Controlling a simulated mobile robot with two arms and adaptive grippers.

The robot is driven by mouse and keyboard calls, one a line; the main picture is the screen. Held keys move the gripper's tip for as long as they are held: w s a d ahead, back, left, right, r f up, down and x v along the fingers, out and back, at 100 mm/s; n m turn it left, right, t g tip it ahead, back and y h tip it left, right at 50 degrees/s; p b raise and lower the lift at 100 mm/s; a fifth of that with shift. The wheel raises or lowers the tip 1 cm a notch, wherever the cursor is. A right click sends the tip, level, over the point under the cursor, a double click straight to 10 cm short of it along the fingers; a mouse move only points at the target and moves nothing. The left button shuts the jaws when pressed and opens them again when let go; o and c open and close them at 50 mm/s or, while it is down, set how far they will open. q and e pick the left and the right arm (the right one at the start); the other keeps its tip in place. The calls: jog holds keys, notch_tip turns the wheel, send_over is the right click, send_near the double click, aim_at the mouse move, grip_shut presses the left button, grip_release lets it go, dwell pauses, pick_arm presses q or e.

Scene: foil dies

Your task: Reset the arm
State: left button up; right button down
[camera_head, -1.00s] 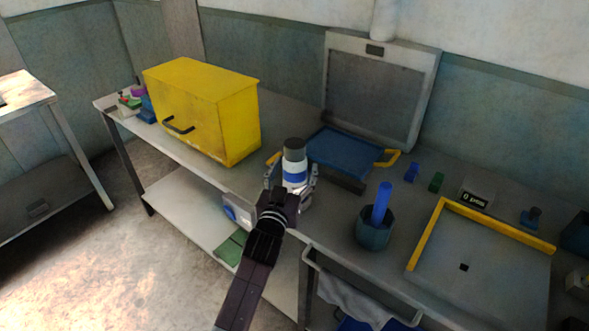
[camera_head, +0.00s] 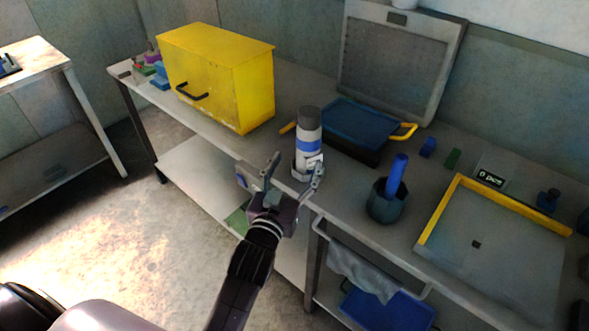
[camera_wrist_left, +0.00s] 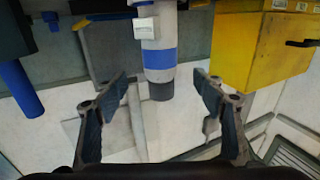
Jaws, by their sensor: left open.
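My left gripper (camera_head: 292,180) is open and empty in the head view, in front of the bench's front edge. A white bottle with a blue band and dark grey cap (camera_head: 308,140) stands upright on the bench just beyond the fingers, apart from them. In the left wrist view the open fingers of the left gripper (camera_wrist_left: 166,95) show at either side. The bottle (camera_wrist_left: 158,57) appears upside down beyond and between them. My right gripper is not in view.
A yellow cabinet (camera_head: 215,75) stands left of the bottle. A blue tray with yellow handles (camera_head: 360,125) lies behind it. A dark cup holding a blue rod (camera_head: 386,203) and a yellow-edged plate (camera_head: 510,255) are to the right. Open floor (camera_head: 110,225) lies at left.

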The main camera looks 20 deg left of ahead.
pick_arm(q)
jog(key=shift+s, duration=0.45)
jog(key=shift+f, duration=0.1)
jog(key=s+a+f+g, duration=0.2)
jog(key=s+f+g, duration=0.5)
jog(key=s+f, duration=0.4)
jog(key=s+f+m+g+h, duration=0.1)
jog(key=s+f+g, duration=0.3)
jog(key=s, duration=0.5)
jog(key=s+f+m+g, duration=0.1)
jog(key=s+f+g, duration=0.25)
jog(key=s, duration=0.45)
jog(key=s+f+g, duration=0.1)
jog(key=s+f, duration=0.1)
jog(key=f, duration=1.2)
jog(key=s+f, duration=0.2)
jog(key=f, duration=1.2)
jog(key=s+a+f+m+g, duration=0.1)
jog(key=s+a+f, duration=0.1)
jog(key=s+f, duration=1.3)
jog(key=shift+s, duration=0.45)
